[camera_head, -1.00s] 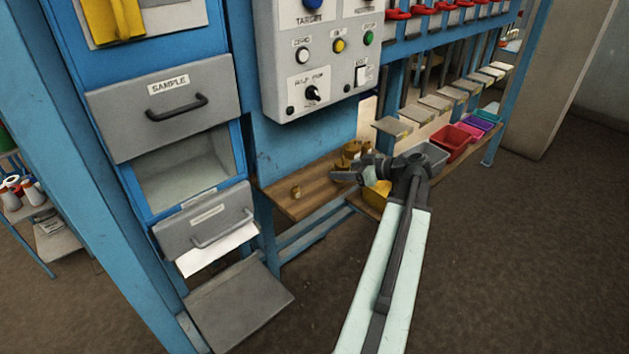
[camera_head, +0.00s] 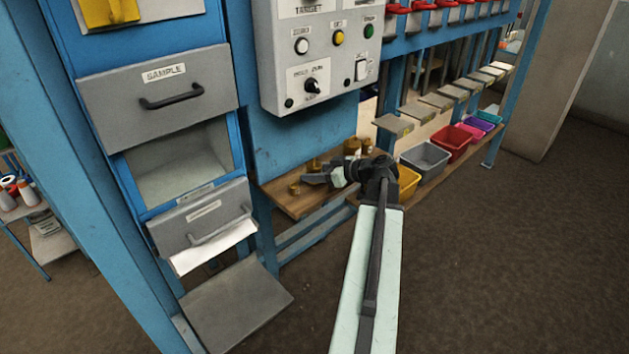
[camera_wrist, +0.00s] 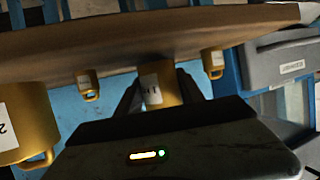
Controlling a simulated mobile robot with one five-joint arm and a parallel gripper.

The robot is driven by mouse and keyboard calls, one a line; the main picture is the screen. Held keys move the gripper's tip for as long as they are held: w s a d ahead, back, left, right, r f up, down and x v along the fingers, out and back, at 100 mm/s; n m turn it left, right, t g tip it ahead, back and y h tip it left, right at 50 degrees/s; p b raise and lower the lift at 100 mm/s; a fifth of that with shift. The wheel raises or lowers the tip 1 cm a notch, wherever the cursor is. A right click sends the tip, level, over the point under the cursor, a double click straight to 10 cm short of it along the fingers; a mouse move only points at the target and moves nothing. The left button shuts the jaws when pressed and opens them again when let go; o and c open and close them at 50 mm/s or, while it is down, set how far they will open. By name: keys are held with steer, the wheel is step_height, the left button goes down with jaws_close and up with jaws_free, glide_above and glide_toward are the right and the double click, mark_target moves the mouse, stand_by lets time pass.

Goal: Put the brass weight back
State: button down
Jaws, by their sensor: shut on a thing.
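In the wrist view my gripper (camera_wrist: 158,100) is shut on a brass weight (camera_wrist: 156,88) with a white label, held between its two dark fingers. The picture is upside down there, and the weight's base lies against or close to the wooden shelf (camera_wrist: 150,40); I cannot tell if they touch. In the head view my gripper (camera_head: 312,179) is over the shelf (camera_head: 290,207), and the held weight is not clearly visible. A small brass weight (camera_head: 294,189) stands on the shelf left of the gripper.
The wrist view shows a large brass weight (camera_wrist: 22,120) and small ones (camera_wrist: 88,84) (camera_wrist: 213,62) beside the held one. Yellow (camera_head: 408,181) and grey (camera_head: 425,162) bins stand to the right. The control box (camera_head: 318,60) hangs above; a grey drawer (camera_head: 200,215) is at left.

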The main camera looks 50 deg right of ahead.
steer(key=shift+f, duration=0.2)
steer(key=shift+f, duration=0.2)
steer(key=c, duration=0.7)
jaws_free()
steer(key=shift+r, duration=0.15)
